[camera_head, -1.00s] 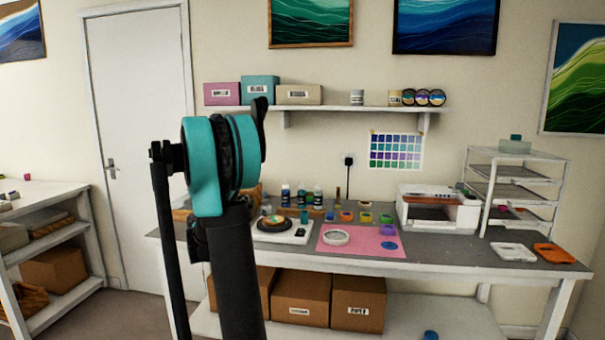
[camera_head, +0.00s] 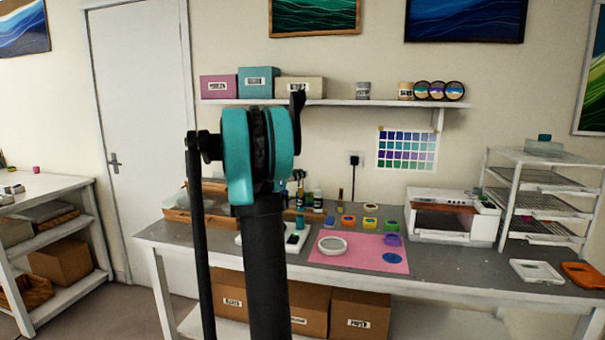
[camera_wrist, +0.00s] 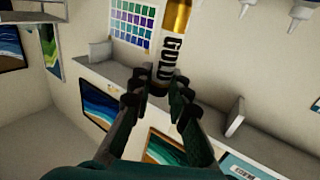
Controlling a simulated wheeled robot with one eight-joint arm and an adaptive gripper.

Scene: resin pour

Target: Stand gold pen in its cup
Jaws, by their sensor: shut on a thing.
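In the wrist view my gripper (camera_wrist: 158,92) is shut on the gold pen (camera_wrist: 176,20). The pen has a gold barrel and a white band with the word GOLD; its lower part sits between the dark fingers. The wrist view appears upside down, with the pen's gold end toward the bench side. In the head view my arm hides the gripper and the pen. A small teal cup-like thing (camera_head: 300,222) stands on the grey bench (camera_head: 425,262), just right of my arm. I cannot tell whether it is the pen's cup.
A pink mat (camera_head: 340,262) with a white ring (camera_head: 332,245) lies on the bench. Behind it stand several colour pots (camera_head: 348,221) and dark bottles (camera_head: 317,196). A white printer-like machine (camera_head: 452,215) and a wire rack (camera_head: 545,205) are at right. A shelf (camera_head: 345,103) hangs above.

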